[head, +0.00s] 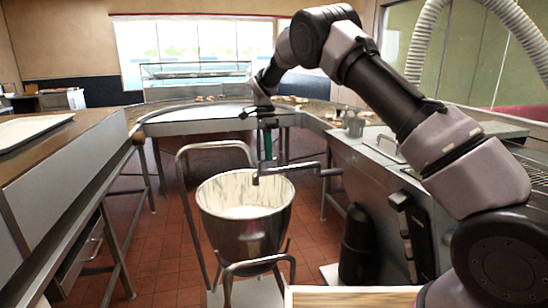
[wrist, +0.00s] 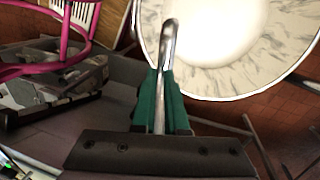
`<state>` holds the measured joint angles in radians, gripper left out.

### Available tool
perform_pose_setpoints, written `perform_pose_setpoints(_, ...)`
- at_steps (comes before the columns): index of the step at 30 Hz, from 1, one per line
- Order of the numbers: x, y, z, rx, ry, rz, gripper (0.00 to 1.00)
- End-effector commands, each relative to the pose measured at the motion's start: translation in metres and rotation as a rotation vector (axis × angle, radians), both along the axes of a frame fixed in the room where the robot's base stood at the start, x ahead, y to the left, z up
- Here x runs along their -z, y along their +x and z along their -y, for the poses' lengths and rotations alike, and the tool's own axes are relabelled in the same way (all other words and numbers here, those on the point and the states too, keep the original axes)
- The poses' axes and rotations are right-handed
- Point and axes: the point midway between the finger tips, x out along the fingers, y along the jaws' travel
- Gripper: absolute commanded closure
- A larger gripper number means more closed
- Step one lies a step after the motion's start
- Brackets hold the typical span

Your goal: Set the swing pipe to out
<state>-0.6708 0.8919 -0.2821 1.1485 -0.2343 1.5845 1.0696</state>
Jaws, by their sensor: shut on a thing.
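The swing pipe (head: 290,170) is a grey metal tube that reaches left from the machine on the right. Its bent left end is above the right back part of the steel bowl (head: 245,222). My gripper (head: 268,150) has green fingers and points down onto the pipe near that end. In the wrist view my gripper (wrist: 160,95) is shut, with the shiny pipe (wrist: 168,45) between its fingers. The pipe's tip shows past the fingers, over the edge of the bowl's pale, streaked inside (wrist: 270,70). The fingers hide part of the pipe.
The bowl sits in a tubular metal frame (head: 185,200). A grey machine (head: 375,175) stands at right, with a dark cylinder (head: 357,245) below it. A curved conveyor counter (head: 205,125) runs behind. A bench (head: 60,165) stands at left. The tiled floor between is partly clear.

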Motion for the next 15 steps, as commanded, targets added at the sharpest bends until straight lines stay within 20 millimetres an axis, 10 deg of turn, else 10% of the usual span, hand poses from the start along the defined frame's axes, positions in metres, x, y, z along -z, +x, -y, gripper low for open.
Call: perform_pose_setpoints(15,-0.001,0.021,-0.006,0.109,0.0,0.002,1.0)
